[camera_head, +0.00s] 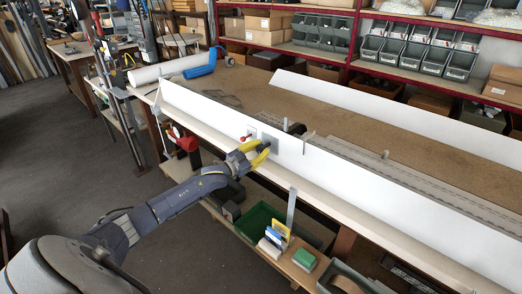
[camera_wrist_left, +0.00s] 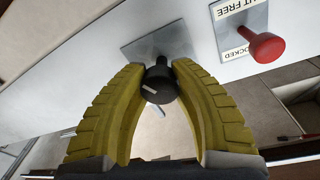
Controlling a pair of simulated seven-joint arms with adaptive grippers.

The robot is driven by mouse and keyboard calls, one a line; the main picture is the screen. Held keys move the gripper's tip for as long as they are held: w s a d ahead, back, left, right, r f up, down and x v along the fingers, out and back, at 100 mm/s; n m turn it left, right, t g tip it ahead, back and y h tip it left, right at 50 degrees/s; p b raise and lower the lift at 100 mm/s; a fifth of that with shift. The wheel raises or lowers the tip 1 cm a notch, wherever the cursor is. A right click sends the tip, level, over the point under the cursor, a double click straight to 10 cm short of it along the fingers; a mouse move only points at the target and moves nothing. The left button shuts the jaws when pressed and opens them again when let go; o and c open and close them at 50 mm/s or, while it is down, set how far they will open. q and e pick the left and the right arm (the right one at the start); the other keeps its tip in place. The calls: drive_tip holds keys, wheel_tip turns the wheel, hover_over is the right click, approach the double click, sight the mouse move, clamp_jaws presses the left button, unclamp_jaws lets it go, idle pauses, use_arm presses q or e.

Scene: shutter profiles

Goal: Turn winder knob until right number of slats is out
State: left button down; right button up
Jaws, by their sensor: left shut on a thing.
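The black winder knob (camera_wrist_left: 159,84) is mounted on a grey plate (camera_wrist_left: 150,50) on the long white panel (camera_head: 205,108). My left gripper (camera_head: 258,149) has its yellow fingers around the knob. In the left wrist view both fingers of the gripper (camera_wrist_left: 159,75) close on the knob from its two sides. A pale line shows on the knob's face. Grey slatted profiles (camera_head: 410,178) lie behind the white panel in the head view; how many are out cannot be told. My right gripper is not in view.
Beside the knob is a red-knobbed lever (camera_wrist_left: 266,47) on a plate lettered "FREE" and "LOCKED". A brown worktop (camera_head: 330,122) lies behind the panel. A green crate (camera_head: 258,222) and small boxes sit on the shelf below. Grey bins (camera_head: 400,55) stand on racks behind.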

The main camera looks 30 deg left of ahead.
use_arm(q)
drive_tip(key=shift+d+f+m, duration=0.1)
drive_tip(key=shift+f+m, duration=0.05)
drive_tip(key=shift+m, duration=1.55)
drive_tip(key=c, duration=1.3)
unclamp_jaws()
drive_tip(key=o, duration=0.4)
drive_tip(key=shift+s, duration=0.15)
drive_tip(key=v, duration=1.1)
drive_tip(key=shift+s+a, duration=0.3)
